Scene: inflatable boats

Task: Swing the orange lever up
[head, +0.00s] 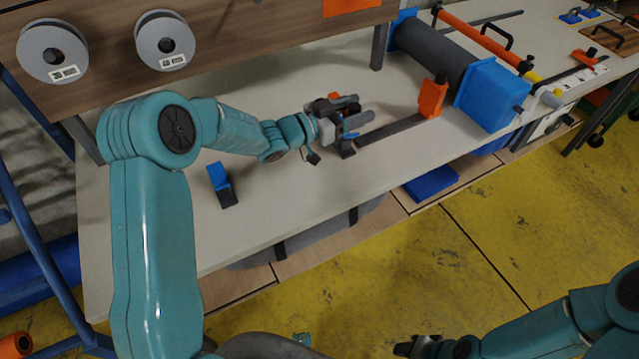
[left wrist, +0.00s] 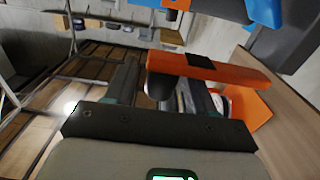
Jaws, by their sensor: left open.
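An orange part (head: 335,97) shows beside my left gripper (head: 356,111) in the head view, partly covered by it. In the left wrist view an orange bar (left wrist: 225,70) with a dark patch lies across and close to the fingers (left wrist: 158,92). My left gripper is open, its fingers pointing right above the table. Something dark and round lies between or behind them; I cannot tell whether they touch the bar. A dark flat bar (head: 390,130) with an upright orange block (head: 432,98) lies to their right. My right gripper (head: 415,346) is low at the bottom edge; its jaws are unclear.
A pale workbench (head: 290,195) runs across the view. A grey roller (head: 432,53) with blue ends stands at the back right. Two reels (head: 165,41) hang on the board above.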

